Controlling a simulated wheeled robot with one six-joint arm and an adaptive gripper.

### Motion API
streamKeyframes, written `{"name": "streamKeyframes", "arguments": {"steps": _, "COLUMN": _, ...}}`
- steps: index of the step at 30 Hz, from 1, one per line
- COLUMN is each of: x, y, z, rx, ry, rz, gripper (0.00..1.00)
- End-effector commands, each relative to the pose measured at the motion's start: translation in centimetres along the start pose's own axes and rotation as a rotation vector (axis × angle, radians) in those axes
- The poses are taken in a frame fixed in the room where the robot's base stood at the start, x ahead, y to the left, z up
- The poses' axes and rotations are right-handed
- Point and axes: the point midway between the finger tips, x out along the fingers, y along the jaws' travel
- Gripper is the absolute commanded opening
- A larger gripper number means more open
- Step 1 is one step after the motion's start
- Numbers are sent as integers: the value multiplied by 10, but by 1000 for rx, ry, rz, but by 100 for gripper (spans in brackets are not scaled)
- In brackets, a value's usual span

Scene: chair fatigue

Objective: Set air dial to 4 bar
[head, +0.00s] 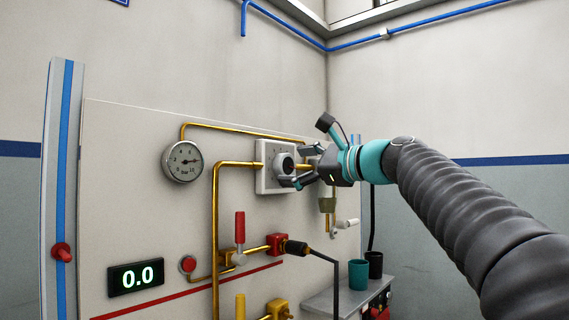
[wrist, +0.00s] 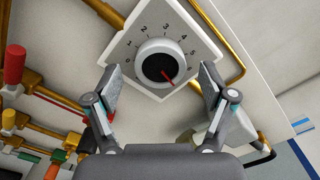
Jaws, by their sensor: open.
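The air dial is a dark round knob (head: 284,161) on a white square plate (head: 264,182) on the panel. In the wrist view the knob (wrist: 159,67) has a white rim and a red pointer, ringed by numbers 0 to 6. The pointer aims down and right, past the 6 and away from the 4. My gripper (head: 300,166) is open in front of the dial. In the wrist view its fingers (wrist: 159,80) stand to the left and right of the knob, with visible gaps. I cannot tell their depth relative to the knob.
A round pressure gauge (head: 183,161) is left of the dial; its reading is too small to be sure. A display (head: 136,277) reads 0.0. Brass pipes (head: 215,240), a red-handled valve (head: 240,226) and a shelf (head: 330,299) with two cups are near.

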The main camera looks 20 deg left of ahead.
Motion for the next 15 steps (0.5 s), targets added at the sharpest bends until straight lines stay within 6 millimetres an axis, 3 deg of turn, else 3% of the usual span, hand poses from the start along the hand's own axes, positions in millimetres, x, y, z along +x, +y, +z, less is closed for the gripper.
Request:
{"name": "streamKeyframes", "arguments": {"steps": 6, "x": 26, "y": 0, "z": 1, "rx": 0, "ry": -1, "rz": 1, "gripper": 82}}
{"name": "streamKeyframes", "arguments": {"steps": 15, "x": 33, "y": 0, "z": 0, "rx": 0, "ry": 0, "rz": -1, "gripper": 82}}
